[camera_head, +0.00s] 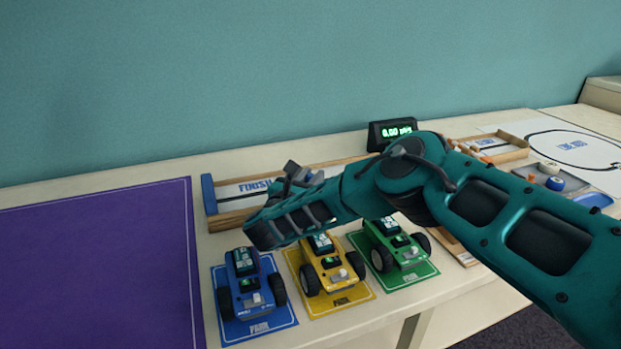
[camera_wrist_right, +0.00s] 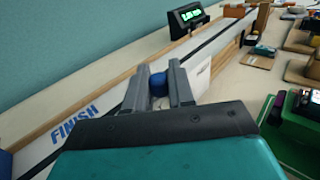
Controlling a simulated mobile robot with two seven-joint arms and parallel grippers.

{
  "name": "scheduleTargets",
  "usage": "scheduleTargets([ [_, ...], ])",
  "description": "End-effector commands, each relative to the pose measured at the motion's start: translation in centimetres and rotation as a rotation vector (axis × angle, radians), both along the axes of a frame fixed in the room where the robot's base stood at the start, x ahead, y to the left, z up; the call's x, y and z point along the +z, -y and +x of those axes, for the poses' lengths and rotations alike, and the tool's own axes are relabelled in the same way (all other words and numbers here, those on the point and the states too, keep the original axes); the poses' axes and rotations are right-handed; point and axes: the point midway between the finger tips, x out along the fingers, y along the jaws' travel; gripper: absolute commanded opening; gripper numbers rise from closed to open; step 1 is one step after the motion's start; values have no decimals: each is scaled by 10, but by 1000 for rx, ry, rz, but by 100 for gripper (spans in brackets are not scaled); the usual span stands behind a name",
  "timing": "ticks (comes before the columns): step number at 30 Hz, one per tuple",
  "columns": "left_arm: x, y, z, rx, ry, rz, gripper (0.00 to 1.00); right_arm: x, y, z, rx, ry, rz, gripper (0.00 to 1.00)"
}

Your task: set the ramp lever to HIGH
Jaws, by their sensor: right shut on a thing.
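A blue rounded knob (camera_wrist_right: 158,84), which looks like the ramp lever's knob, sits between the fingertips of my right gripper (camera_wrist_right: 168,80) in the right wrist view. The fingers are shut on it. In the head view my right gripper (camera_head: 294,172) is over the wooden-edged track, just right of the FINISH lettering (camera_head: 255,186). My forearm hides much of the track there. The lever's shaft and any HIGH or LOW marks are hidden, so its setting cannot be told. My left gripper is not in view.
Blue (camera_head: 250,285), yellow (camera_head: 325,265) and green (camera_head: 395,245) toy cars stand on matching park cards in front of the track. A lit display (camera_head: 390,133) stands behind it. A bare purple mat (camera_head: 95,270) lies at left. Small parts lie at right.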

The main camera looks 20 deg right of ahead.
Motion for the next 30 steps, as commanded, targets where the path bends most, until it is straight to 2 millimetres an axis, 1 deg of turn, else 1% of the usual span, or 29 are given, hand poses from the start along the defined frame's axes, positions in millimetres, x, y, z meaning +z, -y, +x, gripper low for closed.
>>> scheduleTargets([
  [1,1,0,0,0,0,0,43,7,2,2,-3,13,5,0],
  [8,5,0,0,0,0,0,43,13,13,3,-5,12,101,0],
  [14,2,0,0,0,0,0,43,15,30,3,-7,9,247,0],
  [21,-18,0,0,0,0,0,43,13,50,4,-7,4,421,0],
  [27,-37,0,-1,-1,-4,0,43,13,62,4,-8,1,529,0],
  [30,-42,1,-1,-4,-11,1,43,14,66,4,-8,-1,565,0],
])
